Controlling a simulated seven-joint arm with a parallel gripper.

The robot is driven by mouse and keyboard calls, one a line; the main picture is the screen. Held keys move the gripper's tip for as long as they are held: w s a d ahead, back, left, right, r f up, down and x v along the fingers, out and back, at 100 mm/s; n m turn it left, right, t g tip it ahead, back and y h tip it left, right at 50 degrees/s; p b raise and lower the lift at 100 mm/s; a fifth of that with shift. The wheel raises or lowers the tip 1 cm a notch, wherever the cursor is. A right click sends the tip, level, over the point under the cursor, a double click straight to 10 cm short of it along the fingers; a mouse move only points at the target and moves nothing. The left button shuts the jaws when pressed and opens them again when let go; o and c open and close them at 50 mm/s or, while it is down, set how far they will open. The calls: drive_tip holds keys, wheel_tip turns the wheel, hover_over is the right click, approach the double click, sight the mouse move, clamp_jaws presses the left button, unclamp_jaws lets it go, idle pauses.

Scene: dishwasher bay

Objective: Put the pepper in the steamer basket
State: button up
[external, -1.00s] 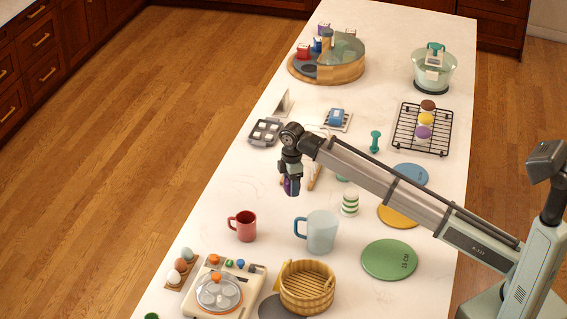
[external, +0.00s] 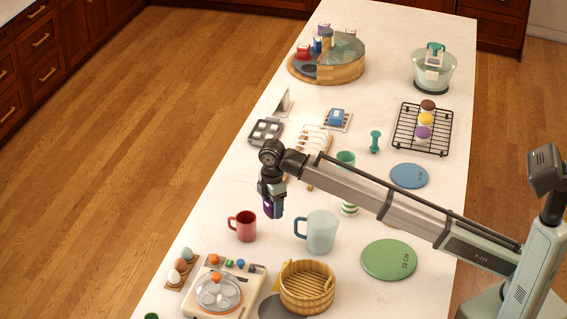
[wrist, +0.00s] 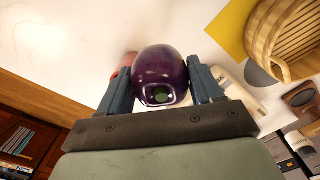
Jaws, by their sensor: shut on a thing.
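My gripper (external: 272,207) is shut on a glossy dark purple pepper (wrist: 160,75) with a green spot at its near end. In the external view the pepper shows as a small purple patch below the jaws, partly hidden by them. My gripper holds it above the counter, close to the red mug. The steamer basket (external: 306,292), round and woven in yellow wood, stands at the front of the counter, below and right of my gripper in the picture. It also shows at the upper right of the wrist view (wrist: 262,38). I see nothing in it.
A red mug (external: 246,227) and a pale blue pitcher (external: 322,232) stand between my gripper and the basket. An egg cooker (external: 219,291) is left of the basket, with an egg rack (external: 178,271) beyond. A green disc (external: 389,260) lies to the right.

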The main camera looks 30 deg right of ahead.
drive_tip(key=s+a+r+n, duration=0.2)
drive_tip(key=s+a, duration=0.3)
drive_tip(key=s, duration=0.5)
drive_tip(key=m, duration=0.2)
hover_over(307, 289)
drive_tip(key=shift+f, duration=5.1)
drive_tip(key=o, duration=1.1)
drive_tip(key=shift+f, duration=0.1)
drive_tip(key=shift+o, duration=0.2)
wheel_tip(307, 289, up, 8)
